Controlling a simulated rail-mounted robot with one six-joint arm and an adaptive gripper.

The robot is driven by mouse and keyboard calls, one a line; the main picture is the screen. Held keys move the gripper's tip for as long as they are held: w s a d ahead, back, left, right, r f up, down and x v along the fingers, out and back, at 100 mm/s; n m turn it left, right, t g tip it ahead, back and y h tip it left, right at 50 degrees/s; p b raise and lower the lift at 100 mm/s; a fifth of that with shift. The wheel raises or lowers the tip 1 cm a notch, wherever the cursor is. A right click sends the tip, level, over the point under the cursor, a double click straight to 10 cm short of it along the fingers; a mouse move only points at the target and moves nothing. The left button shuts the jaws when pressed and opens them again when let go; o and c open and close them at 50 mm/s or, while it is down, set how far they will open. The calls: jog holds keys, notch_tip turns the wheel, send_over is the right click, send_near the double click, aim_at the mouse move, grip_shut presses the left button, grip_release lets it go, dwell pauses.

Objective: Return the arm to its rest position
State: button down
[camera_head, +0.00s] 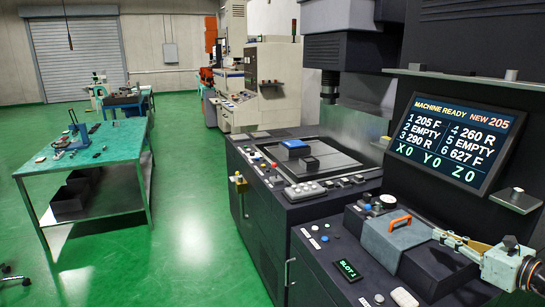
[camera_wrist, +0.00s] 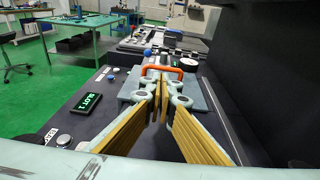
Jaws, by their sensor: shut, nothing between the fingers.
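My gripper (camera_head: 437,236) reaches in from the right edge in the head view, low over the front console. In the wrist view my gripper (camera_wrist: 160,86) has its yellow-padded fingers shut at the tips with nothing between them. Just beyond the tips is an orange handle (camera_head: 400,223) on a grey lid or block; the handle also shows in the wrist view (camera_wrist: 150,70). The tips look close to the handle, but I cannot tell whether they touch it. Most of my arm is out of the head view.
The display (camera_head: 455,140) reads MACHINE READY, NEW 205. A small SLOT 1 screen (camera_head: 348,271) sits on the console. Grey shelves (camera_head: 516,200) jut out near the display, above my gripper. A green-topped table (camera_head: 90,146) stands left, with clear green floor between it and the machine.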

jog(key=s+a+r+n+g+y, duration=0.1)
jog(key=a+r+n+g+y, duration=0.2)
jog(key=a, duration=0.6)
jog(key=s+a+r+n+g, duration=0.1)
jog(key=s+a+r+n, duration=0.1)
jog(key=a+r+n, duration=0.45)
jog(key=s+a+r+n+g+y, duration=0.1)
jog(key=a+r+g+y, duration=0.15)
jog(key=a, duration=0.75)
jog(key=s+a+r+n+g+h, duration=0.1)
jog(key=s+a+r+n+g, duration=0.2)
jog(key=s+a, duration=0.35)
jog(key=s+a+r+n+g, duration=0.1)
jog(key=s+a+n+g, duration=0.1)
jog(key=s+a+n, duration=0.4)
jog(key=s+a+r+n+g+h, duration=0.1)
jog(key=s+a+n+h, duration=0.15)
jog(key=s, duration=0.35)
jog(key=s+a+r+n+g+h, duration=0.2)
jog(key=s+a+n, duration=0.1)
jog(key=s, duration=0.4)
jog(key=s+d+r+n+t+h, duration=0.1)
jog(key=s+d+r+n+h, duration=0.1)
jog(key=s, duration=0.3)
jog(key=s+d+r+n+t+h, duration=0.2)
jog(key=s+d+n+h, duration=0.1)
jog(key=s+n, duration=0.2)
jog(key=shift+s, duration=0.25)
jog(key=shift+t, duration=0.25)
